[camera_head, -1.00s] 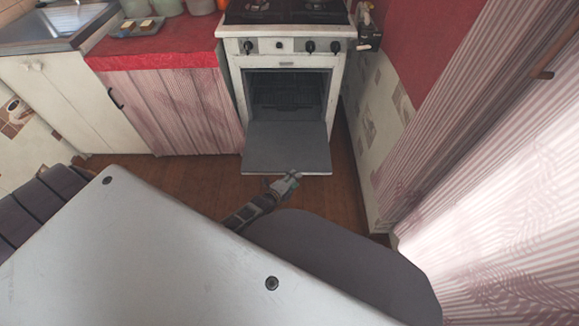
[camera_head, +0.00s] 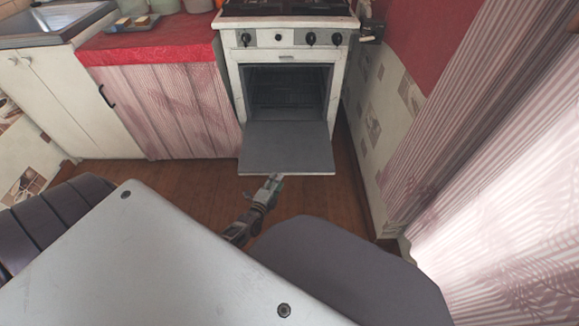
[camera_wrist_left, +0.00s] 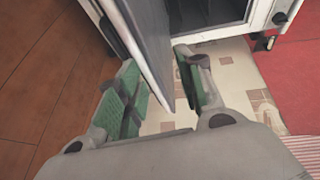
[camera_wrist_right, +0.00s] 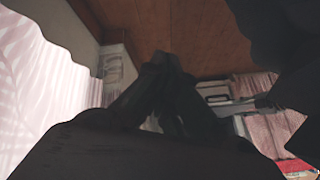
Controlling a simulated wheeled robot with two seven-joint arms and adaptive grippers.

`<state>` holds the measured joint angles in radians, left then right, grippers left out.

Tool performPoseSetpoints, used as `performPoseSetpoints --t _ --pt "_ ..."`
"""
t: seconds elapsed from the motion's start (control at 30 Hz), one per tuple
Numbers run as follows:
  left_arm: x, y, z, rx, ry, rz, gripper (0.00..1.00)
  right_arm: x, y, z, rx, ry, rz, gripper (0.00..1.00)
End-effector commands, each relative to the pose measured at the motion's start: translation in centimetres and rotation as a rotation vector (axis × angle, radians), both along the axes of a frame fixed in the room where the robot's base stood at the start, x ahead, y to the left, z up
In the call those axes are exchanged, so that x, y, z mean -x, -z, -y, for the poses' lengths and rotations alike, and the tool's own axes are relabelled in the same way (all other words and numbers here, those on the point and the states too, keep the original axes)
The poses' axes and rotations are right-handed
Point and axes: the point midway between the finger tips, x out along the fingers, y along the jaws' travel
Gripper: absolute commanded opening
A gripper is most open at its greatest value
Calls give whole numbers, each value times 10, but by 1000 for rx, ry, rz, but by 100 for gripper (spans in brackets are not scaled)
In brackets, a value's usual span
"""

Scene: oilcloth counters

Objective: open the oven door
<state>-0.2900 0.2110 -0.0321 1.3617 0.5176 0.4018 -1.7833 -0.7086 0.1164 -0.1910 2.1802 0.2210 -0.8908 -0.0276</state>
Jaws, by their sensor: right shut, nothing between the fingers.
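The oven door (camera_head: 287,148) is folded down and lies about level in front of the white oven (camera_head: 236,70), with the dark cavity and rack open to view. My left gripper (camera_head: 273,181) is just in front of the door's front edge, left of its middle. In the left wrist view the left gripper (camera_wrist_left: 162,85) is open, its green-padded fingers on either side of the door panel (camera_wrist_left: 150,40); I cannot tell whether they touch it. In the right wrist view my right gripper (camera_wrist_right: 170,65) is dark and shut, with nothing in it.
A pink-curtained counter with a red top (camera_head: 150,46) stands left of the oven. A tiled side wall (camera_head: 372,125) and a striped curtain (camera_head: 490,110) close in on the right. Wooden floor (camera_head: 190,178) lies bare in front of the counter.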

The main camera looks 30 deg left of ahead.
Motion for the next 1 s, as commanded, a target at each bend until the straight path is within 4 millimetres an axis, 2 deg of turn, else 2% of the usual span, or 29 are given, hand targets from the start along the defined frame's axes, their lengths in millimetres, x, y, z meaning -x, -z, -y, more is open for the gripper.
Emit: performPoseSetpoints --t 0.2,0.63,1.0 --pt "4 3 -9 0 -24 19 37 -1 -4 -2 -8 -3 9 0" --pt "2 2 -9 0 -24 19 37 -1 -4 -2 -9 -1 11 0" --pt "-21 5 -13 -1 -24 21 37 -3 9 -4 -26 3 28 0"
